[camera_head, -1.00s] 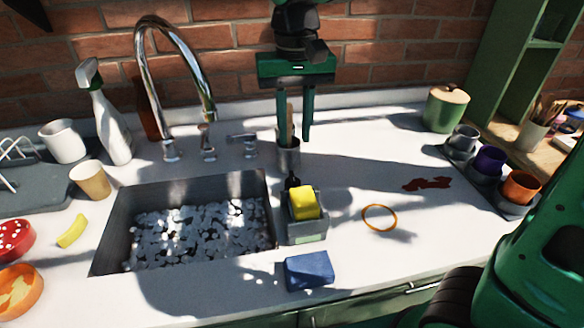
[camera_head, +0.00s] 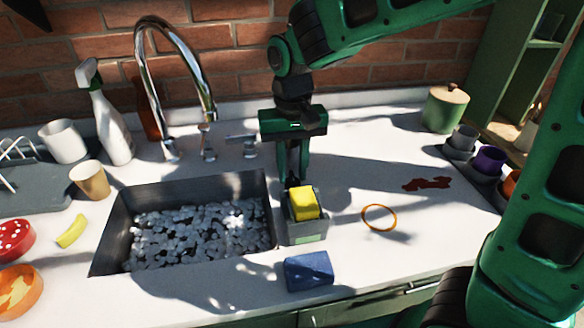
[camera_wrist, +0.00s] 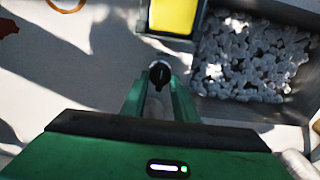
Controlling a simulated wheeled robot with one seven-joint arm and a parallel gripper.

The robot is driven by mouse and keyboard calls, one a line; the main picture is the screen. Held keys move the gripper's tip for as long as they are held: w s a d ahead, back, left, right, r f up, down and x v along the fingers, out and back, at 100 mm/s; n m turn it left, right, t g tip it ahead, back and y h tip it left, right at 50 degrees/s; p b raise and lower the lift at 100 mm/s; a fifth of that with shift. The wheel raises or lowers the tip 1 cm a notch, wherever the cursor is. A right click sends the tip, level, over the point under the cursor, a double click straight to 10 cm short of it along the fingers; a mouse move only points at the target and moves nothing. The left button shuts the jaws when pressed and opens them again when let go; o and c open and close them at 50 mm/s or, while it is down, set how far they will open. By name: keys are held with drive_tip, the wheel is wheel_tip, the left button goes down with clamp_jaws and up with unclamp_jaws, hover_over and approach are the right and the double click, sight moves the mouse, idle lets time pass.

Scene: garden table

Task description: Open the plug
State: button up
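A small dark knob (camera_wrist: 160,72) stands on the counter behind the sponge holder, right of the sink (camera_head: 122,225); I take it for the plug control. In the head view it is mostly hidden by the fingers. The sink is filled with grey-white foam, so its drain is hidden. My gripper (camera_head: 293,178) points down at the knob, with fingers apart. In the wrist view my gripper (camera_wrist: 160,88) has one finger on each side of the knob, with gaps visible; I cannot tell if either touches.
The grey holder (camera_head: 306,233) with a yellow sponge (camera_head: 304,203) stands close in front of my gripper. A blue sponge (camera_head: 309,271) and an orange ring (camera_head: 379,217) lie nearby. The tap (camera_head: 205,90) and its lever (camera_head: 242,140) stand to the left. Counter to the right is mostly clear.

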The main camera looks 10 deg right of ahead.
clamp_jaws()
